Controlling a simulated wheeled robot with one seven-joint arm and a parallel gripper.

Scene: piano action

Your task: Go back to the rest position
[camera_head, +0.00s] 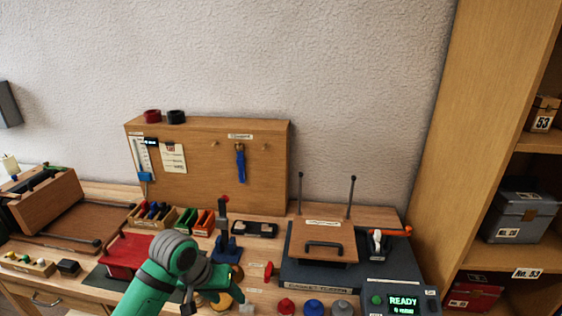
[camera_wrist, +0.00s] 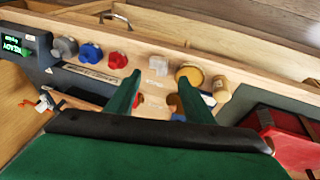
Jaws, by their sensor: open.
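My gripper (camera_head: 224,294) is at the lower middle of the head view, low over the front part of the workbench (camera_head: 98,191). My green arm comes in from the bottom edge. In the wrist view my gripper (camera_wrist: 158,82) shows two green fingers spread apart with nothing held between them. Small white labels on the wooden bench top show between and beyond the fingers. My arm hides part of the bench and the dark mat under the red case.
A red case (camera_head: 128,252) lies left of my arm. A grey fixture with a wooden handled lid (camera_head: 323,237) and two upright rods stands right. Red (camera_wrist: 117,60), blue (camera_wrist: 91,54) and grey knobs line the bench front. A pegboard (camera_head: 206,185) stands behind; a shelf (camera_head: 505,250) stands right.

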